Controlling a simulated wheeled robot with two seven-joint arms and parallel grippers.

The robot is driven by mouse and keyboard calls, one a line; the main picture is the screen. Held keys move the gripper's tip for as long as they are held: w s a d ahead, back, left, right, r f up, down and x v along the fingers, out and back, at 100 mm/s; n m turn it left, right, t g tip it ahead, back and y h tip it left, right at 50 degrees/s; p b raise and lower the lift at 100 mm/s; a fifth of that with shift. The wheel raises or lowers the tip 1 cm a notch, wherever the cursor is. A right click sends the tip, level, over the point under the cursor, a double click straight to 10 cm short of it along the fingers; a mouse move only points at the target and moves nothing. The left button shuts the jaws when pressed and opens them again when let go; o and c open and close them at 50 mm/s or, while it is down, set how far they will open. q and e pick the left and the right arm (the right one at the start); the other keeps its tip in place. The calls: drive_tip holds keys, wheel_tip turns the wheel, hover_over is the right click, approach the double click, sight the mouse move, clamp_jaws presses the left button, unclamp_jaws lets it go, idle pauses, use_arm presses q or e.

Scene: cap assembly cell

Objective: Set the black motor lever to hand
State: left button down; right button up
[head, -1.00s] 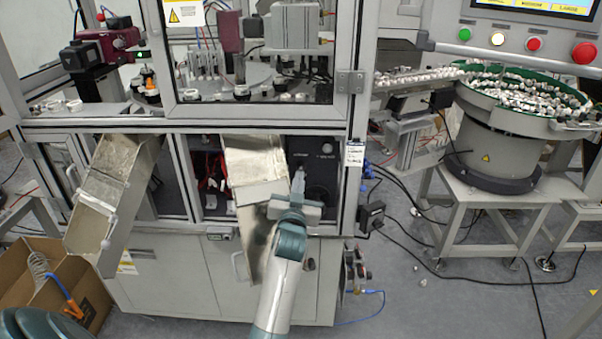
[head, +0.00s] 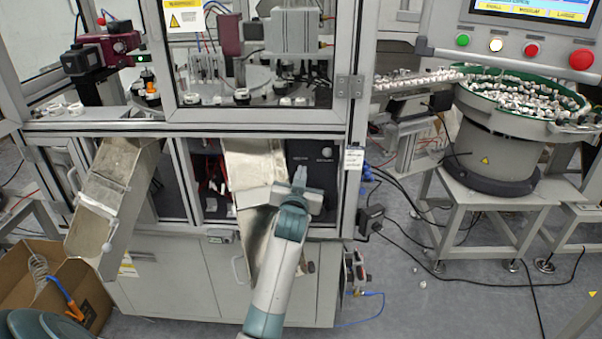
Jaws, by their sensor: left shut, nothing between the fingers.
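My left gripper (head: 299,174) is at the front of the black control panel (head: 322,178) in the lower cabinet of the machine. Its fingers are shut, with nothing seen between them. A round knob (head: 327,152) and small pale labels show on the panel, right of and above the fingertips. I cannot make out the black motor lever; part of the panel is hidden behind my gripper. Whether the fingertips touch the panel cannot be told. My right gripper is not in view.
A metal chute (head: 250,160) stands close left of my gripper, and another chute (head: 112,190) is further left. The cabinet's upright post (head: 352,190) is close on the right. A bowl feeder (head: 500,140) and its stand are far right. A cardboard box (head: 85,285) is lower left.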

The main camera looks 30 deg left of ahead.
use_arm(q)
drive_tip(key=p+x, duration=0.2)
drive_tip(key=x, duration=0.6)
drive_tip(key=shift+w+r, duration=0.1)
drive_tip(key=shift+s+f+p, duration=0.2)
drive_tip(key=shift+f+p, duration=0.1)
drive_tip(key=shift+f, duration=0.25)
drive_tip(key=shift+s+f+p, duration=0.15)
drive_tip(key=shift+f+p, duration=0.15)
drive_tip(key=shift+f, duration=0.25)
drive_tip(key=shift+s+f, duration=0.45)
drive_tip(key=shift+f, duration=0.4)
